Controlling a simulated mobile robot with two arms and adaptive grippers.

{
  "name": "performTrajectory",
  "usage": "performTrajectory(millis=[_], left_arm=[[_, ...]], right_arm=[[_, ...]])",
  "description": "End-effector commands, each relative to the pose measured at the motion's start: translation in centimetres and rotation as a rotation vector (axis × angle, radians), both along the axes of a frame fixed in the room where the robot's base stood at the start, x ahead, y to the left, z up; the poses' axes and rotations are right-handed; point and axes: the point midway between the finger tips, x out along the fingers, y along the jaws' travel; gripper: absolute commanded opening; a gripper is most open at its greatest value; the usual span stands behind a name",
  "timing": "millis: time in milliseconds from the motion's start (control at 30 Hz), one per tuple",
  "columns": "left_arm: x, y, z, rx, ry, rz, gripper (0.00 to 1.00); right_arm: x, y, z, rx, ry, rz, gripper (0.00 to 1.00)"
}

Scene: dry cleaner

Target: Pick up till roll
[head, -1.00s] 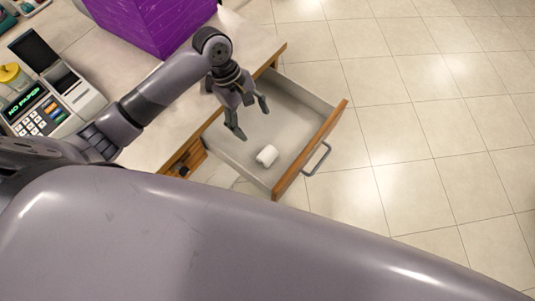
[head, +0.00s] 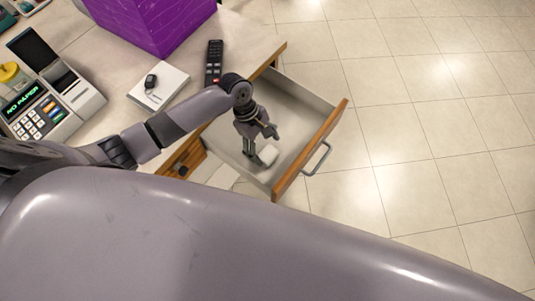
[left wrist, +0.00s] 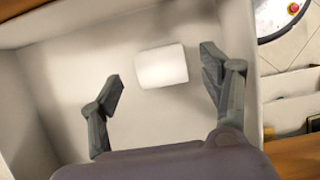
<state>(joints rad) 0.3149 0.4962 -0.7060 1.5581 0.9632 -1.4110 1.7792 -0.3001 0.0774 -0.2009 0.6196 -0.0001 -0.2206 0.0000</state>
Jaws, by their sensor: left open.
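The white till roll (head: 267,154) lies on its side on the floor of the open drawer (head: 287,107), near its front corner. My left gripper (head: 262,143) is inside the drawer, pointing down beside the roll, and partly covers it in the head view. In the left wrist view the till roll (left wrist: 161,66) lies ahead, between the lines of the two spread fingers (left wrist: 161,85), closer to the right finger. The gripper is open and empty, and no contact with the roll shows. My right gripper is not in view.
The wooden drawer front with a metal handle (head: 318,160) bounds the drawer. On the counter stand a card terminal reading "NO PAPER" (head: 37,112), a purple box (head: 150,20), a remote (head: 214,62) and a white pad with a key fob (head: 152,84). Tiled floor lies clear to the right.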

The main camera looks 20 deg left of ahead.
Motion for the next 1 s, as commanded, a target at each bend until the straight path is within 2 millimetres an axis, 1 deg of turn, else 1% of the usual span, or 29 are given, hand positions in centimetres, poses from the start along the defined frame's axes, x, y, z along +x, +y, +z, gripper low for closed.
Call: performTrajectory(millis=[33, 100, 200, 333, 533, 1000], left_arm=[[-0.2, -0.2, -0.9, 0.000, 0.004, 0.001, 0.71], [-0.2, -0.3, -2.0, 0.001, 0.003, 0.001, 0.71], [-0.3, -0.8, -3.2, 0.000, 0.001, 0.001, 0.71], [-0.4, -1.0, -3.8, 0.001, 0.000, 0.000, 0.71], [-0.4, -1.0, -3.8, 0.001, 0.000, 0.000, 0.71], [-0.4, -1.0, -3.8, 0.001, 0.000, 0.000, 0.40]], right_arm=[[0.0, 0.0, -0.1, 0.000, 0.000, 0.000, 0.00], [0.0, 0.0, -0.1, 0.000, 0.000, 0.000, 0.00], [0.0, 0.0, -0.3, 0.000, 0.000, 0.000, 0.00], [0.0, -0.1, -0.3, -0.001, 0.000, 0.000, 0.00], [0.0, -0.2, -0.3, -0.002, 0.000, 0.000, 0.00], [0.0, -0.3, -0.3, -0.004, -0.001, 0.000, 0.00]])
